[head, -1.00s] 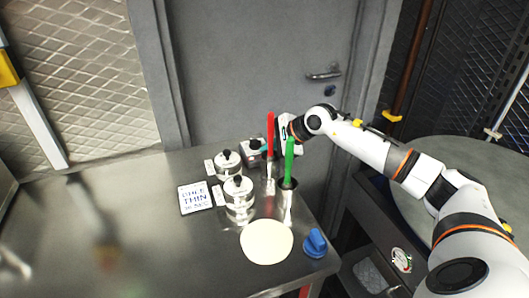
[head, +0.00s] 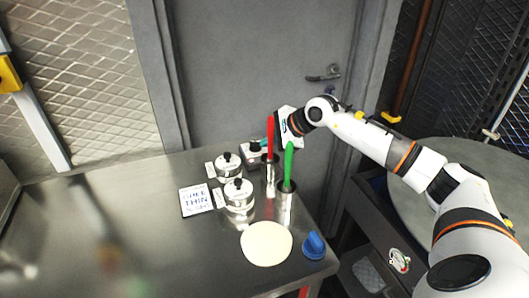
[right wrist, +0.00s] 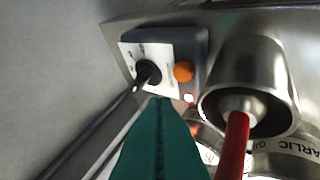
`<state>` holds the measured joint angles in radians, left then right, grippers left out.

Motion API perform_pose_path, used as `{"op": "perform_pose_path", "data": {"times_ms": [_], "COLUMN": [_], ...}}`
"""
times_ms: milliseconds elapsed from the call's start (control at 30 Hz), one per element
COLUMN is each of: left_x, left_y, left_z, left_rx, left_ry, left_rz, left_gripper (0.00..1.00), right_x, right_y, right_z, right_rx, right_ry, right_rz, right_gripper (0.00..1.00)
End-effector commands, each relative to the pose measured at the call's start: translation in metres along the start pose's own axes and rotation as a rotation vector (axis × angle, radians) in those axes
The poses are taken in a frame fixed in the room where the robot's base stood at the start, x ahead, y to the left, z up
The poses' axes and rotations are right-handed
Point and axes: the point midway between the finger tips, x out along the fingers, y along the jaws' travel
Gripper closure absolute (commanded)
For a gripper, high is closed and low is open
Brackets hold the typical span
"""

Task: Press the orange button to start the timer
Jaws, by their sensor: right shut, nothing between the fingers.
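The timer is a small grey box (right wrist: 195,50) with a white face plate, a black knob (right wrist: 148,72) and a round orange button (right wrist: 184,71). In the head view the timer (head: 250,155) stands at the back of the steel counter, beside the red-handled tool. A small bright spot shows just below the button. My right gripper (head: 264,144) is shut and empty, its teal fingers close to the timer. In the right wrist view its fingertips (right wrist: 160,99) appear just below the knob and button; I cannot tell whether they touch. My left gripper is not in view.
Steel holders with a red handle (head: 270,135) and a green handle (head: 289,160) stand close to my right gripper. Two lidded pots (head: 239,198), a sign card (head: 196,200), a flat dough round (head: 266,243) and a blue-knobbed item (head: 314,245) are on the counter. The counter's left is clear.

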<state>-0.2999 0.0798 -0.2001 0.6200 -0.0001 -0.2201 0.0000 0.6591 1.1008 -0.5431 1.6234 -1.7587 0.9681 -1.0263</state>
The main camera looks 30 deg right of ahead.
Motion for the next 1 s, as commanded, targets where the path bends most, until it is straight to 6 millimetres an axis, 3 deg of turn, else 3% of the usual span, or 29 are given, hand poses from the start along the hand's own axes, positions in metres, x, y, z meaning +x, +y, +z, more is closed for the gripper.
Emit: {"op": "perform_pose_path", "data": {"times_ms": [300, 1000], "left_x": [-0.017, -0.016], "left_y": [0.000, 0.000], "left_z": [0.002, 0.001], "left_rx": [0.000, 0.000], "left_ry": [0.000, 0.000], "left_rz": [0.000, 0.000], "left_gripper": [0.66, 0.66], "right_x": [-0.021, -0.021], "right_y": [0.015, 0.015], "right_z": [-0.015, -0.015], "right_rx": [0.000, 0.000], "right_ry": [0.000, 0.000], "right_rz": [0.000, 0.000], "right_gripper": [1.00, 1.00]}}
